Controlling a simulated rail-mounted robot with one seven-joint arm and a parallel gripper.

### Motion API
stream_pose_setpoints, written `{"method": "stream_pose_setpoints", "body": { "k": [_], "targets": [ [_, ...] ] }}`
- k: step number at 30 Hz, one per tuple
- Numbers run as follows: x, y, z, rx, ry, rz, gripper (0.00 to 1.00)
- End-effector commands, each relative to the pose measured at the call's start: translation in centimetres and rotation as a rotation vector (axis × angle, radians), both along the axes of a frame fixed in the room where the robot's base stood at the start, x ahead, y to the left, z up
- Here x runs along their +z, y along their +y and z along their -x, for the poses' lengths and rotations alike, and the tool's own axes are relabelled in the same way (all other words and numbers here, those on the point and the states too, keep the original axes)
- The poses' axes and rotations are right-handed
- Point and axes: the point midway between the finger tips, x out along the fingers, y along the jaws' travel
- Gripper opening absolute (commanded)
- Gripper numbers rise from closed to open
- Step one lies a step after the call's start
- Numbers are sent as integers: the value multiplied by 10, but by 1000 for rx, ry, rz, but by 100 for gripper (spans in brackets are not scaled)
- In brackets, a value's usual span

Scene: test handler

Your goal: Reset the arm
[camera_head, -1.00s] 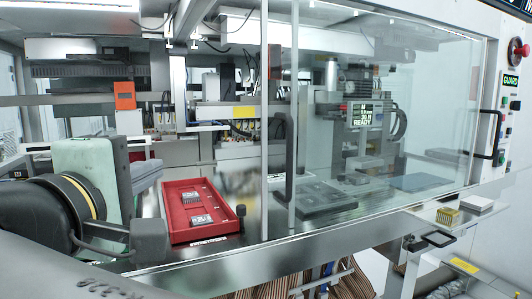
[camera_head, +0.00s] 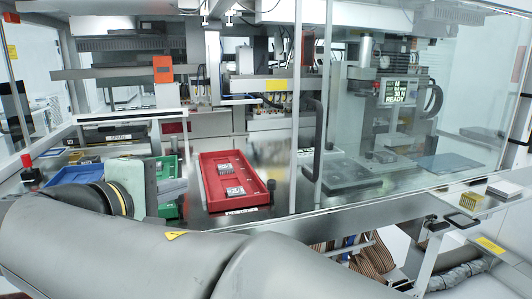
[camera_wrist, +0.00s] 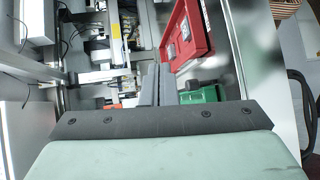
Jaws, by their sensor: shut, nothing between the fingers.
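My arm reaches in from the bottom of the head view, and its pale green wrist block is at the lower left. My gripper (camera_head: 174,190) points right, beside the red tray (camera_head: 208,183) and in front of a green tray. In the wrist view my gripper (camera_wrist: 160,70) shows as two dark fingers side by side, shut with nothing between them. The fingers look apart from the red tray (camera_wrist: 204,40), though the exact gap is hard to judge.
A READY display (camera_head: 400,91) is behind the glass.

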Motion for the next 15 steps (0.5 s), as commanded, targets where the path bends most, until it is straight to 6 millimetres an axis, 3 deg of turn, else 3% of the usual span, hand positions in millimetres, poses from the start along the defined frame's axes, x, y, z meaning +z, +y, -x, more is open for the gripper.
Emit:
{"method": "stream_pose_setpoints", "body": {
  "k": [1,3,7,12,15],
  "targets": [
    [-19,-33,-18,-60,79,-12,0],
    [-52,-74,-32,-128,199,-45,0],
    [-113,-153,-35,-276,417,-154,0],
    [-187,-243,0,-504,658,-405,0],
    [-223,-279,34,-647,752,-595,0]
  ]
}}
